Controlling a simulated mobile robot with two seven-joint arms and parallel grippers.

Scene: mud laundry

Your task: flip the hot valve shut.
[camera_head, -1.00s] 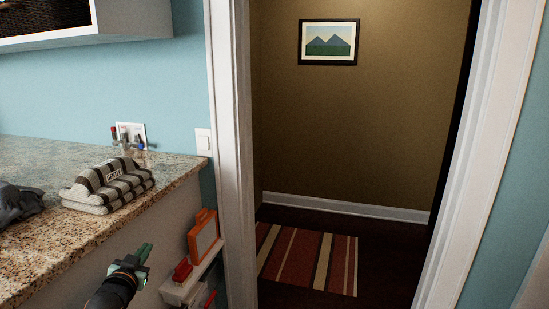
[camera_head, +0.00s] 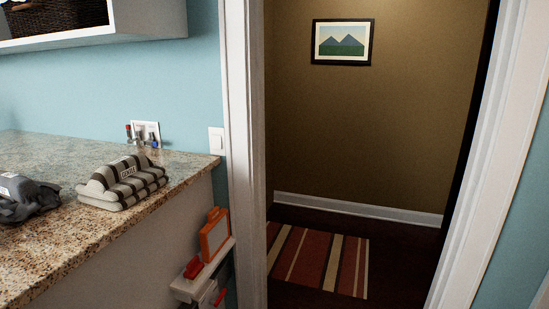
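The valve outlet box (camera_head: 146,132) is a white plate on the blue wall behind the far end of the counter. A valve with a red part (camera_head: 129,131) shows at its left side, and a valve with a blue part (camera_head: 153,140) at its right. They are small, and I cannot tell how their handles are turned. Neither of my grippers is in view.
A granite counter (camera_head: 60,256) fills the left. A striped folded bundle (camera_head: 125,181) and a dark grey cloth item (camera_head: 24,198) lie on it. A holder with an orange frame (camera_head: 214,235) is at the counter's end. A doorway opens right, with a striped rug (camera_head: 318,260) beyond.

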